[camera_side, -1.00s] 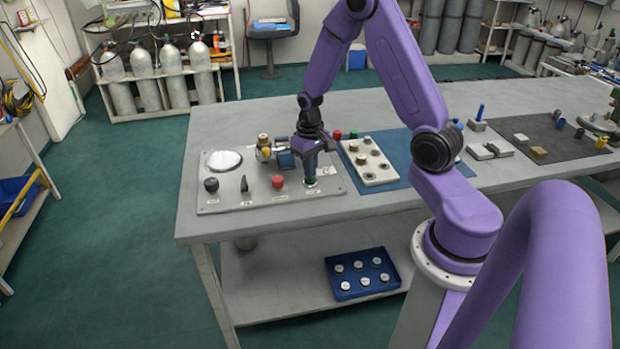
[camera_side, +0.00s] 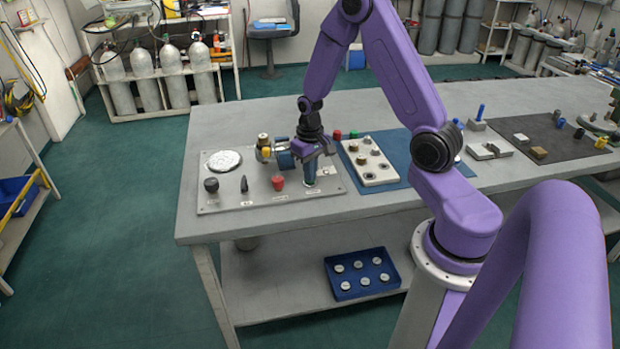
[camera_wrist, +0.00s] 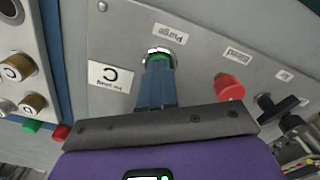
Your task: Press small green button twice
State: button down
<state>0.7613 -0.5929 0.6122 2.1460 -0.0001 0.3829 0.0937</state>
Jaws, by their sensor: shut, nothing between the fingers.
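The small green button (camera_wrist: 160,56) sits in a silver ring on the grey panel (camera_side: 240,202), below a label reading "Purge" in mirrored or turned letters. My gripper (camera_wrist: 157,66) is shut and empty, with its blue fingertips over the button. In the wrist view a thin green part shows around the tips, and most of the cap is hidden. In the side view my gripper (camera_side: 309,183) points down at the panel's right end, its tips at the ring, and no green shows there. The tips look in contact with the button; how far it is pressed I cannot tell.
A brass and blue valve (camera_side: 268,150) stands close behind. A white block with round fittings (camera_side: 369,162) lies on a blue mat to the right.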

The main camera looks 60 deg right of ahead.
jog(key=shift+r, duration=3.5)
jog(key=shift+f, duration=2.45)
jog(key=shift+f, duration=1.05)
jog(key=shift+r, duration=3.5)
